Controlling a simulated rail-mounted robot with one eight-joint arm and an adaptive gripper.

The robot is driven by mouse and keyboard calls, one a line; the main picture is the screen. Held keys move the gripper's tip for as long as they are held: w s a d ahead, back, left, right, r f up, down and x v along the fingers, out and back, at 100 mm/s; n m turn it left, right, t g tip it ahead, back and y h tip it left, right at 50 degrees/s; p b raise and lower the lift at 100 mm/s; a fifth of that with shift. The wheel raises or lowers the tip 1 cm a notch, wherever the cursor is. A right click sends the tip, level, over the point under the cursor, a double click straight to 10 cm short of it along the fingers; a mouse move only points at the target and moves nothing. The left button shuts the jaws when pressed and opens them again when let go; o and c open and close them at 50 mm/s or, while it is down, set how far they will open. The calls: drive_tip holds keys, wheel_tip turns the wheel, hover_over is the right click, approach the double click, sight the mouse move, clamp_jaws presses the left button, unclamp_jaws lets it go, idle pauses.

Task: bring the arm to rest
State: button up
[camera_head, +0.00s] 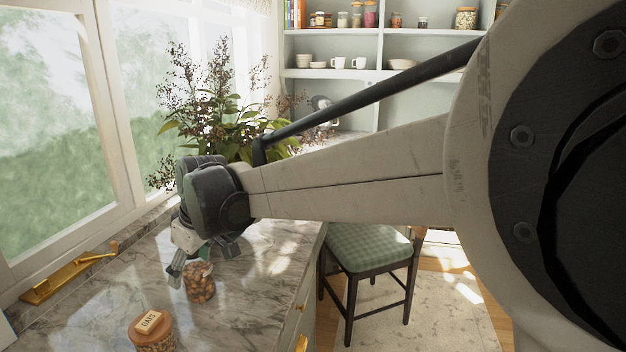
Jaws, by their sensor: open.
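My gripper (198,266) hangs from the end of my arm, low over the marble counter (262,262) at the left. Its fingers are apart and point down. A glass jar of nuts (201,284) stands upright on the counter right at the fingers. Its top is partly hidden by the gripper, and I cannot tell whether the fingers touch it.
A second jar with a wooden lid and a label (152,328) stands at the counter's front. A leafy plant (222,115) is behind my arm by the window. A checkered stool (370,248) and shelves (378,73) are further right. The counter's right part is clear.

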drive_tip(key=s+d+r+m+t+b, duration=0.1)
drive_tip(key=d+m, duration=0.1)
drive_tip(key=d, duration=0.8)
drive_tip(key=s+d+r+m+t+h+b, duration=0.1)
drive_tip(key=s+d+m, duration=0.15)
drive_tip(key=d, duration=0.65)
drive_tip(key=s+d+r+m+t, duration=0.1)
drive_tip(key=d+m, duration=0.2)
drive_tip(key=d, duration=0.7)
drive_tip(key=s+d+f+m+t+h+b, duration=0.1)
drive_tip(key=s+d+f+m, duration=0.2)
drive_tip(key=s+d, duration=0.4)
drive_tip(key=s+d+f+m+t+h+b, duration=0.1)
drive_tip(key=s+d+f+m, duration=0.3)
drive_tip(key=d, duration=0.8)
drive_tip(key=s+f+b, duration=0.1)
drive_tip(key=s+f, duration=0.1)
drive_tip(key=s, duration=0.1)
drive_tip(key=shift+s+d+h, duration=0.35)
drive_tip(key=shift+h, duration=0.05)
drive_tip(key=shift+f, duration=0.1)
